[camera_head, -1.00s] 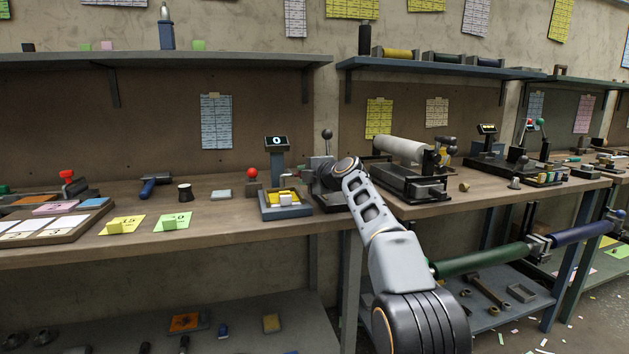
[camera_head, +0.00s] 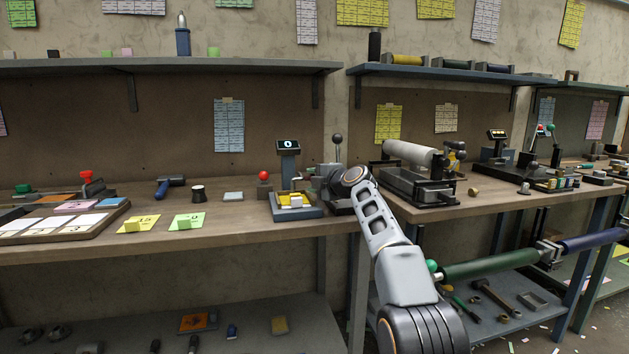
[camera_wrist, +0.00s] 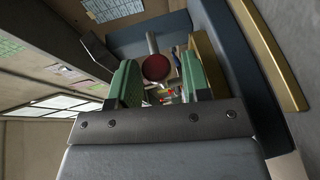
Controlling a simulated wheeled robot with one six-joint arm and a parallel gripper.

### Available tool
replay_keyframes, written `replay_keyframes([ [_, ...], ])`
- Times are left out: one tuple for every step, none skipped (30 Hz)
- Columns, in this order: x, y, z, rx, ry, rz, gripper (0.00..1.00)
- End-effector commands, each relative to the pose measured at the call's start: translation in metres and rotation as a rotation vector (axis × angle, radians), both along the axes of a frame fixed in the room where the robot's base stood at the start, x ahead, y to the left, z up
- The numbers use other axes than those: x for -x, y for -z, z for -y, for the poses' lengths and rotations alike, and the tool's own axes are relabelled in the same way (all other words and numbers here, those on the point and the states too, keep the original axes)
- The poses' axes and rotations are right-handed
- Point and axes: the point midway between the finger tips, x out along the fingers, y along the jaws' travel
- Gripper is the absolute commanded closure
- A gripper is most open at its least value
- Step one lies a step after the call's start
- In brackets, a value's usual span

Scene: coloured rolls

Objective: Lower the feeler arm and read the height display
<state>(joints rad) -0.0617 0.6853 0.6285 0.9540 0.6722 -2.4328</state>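The height gauge stands on the bench, with a dark display (camera_head: 288,145) on a post that reads 0. Its grey-blue base (camera_head: 296,213) holds yellow pieces and a pale block. A red ball knob (camera_head: 264,175) sits at the gauge's left side; I cannot tell how it joins the feeler arm. In the wrist view, the red ball (camera_wrist: 156,67) shows on a pale rod, between and beyond the green fingertips of my gripper (camera_wrist: 158,80). The fingers are apart, with nothing visibly held. In the head view my gripper is hard to make out against dark parts near the gauge's right side.
A black-knobbed lever device (camera_head: 337,150) stands just right of the gauge, behind my wrist. A roller machine (camera_head: 420,175) is farther right. Left lie a yellow card (camera_head: 140,224), a green card (camera_head: 187,222) and a dark cup (camera_head: 198,193). The bench front between them is clear.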

Motion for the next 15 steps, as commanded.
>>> replay_keyframes([
  [0.000,-0.001,0.001,0.000,0.002,0.001,0.51],
  [0.000,-0.001,0.001,0.000,0.002,0.001,0.48],
  [0.000,-0.001,0.002,-0.001,0.003,0.002,0.47],
  [0.000,-0.001,0.002,-0.001,0.003,0.002,0.47],
  [0.000,-0.001,0.002,-0.001,0.003,0.002,0.47],
  [0.000,-0.001,0.002,0.000,0.004,0.002,0.47],
  [0.000,-0.001,0.002,0.000,0.004,0.002,0.47],
  [0.000,-0.001,0.002,0.000,0.004,0.002,0.47],
  [0.000,-0.001,0.003,-0.001,0.004,0.003,0.47],
  [0.001,-0.001,0.003,-0.001,0.004,0.003,0.47],
  [0.001,-0.001,0.004,-0.001,0.004,0.003,0.47],
  [0.003,-0.001,0.005,-0.001,0.005,0.003,0.47],
  [0.005,-0.001,0.006,-0.001,0.005,0.003,0.47],
  [0.007,-0.001,0.008,-0.001,0.005,0.003,0.47],
  [0.011,-0.001,0.010,-0.002,0.006,0.004,0.47],
])
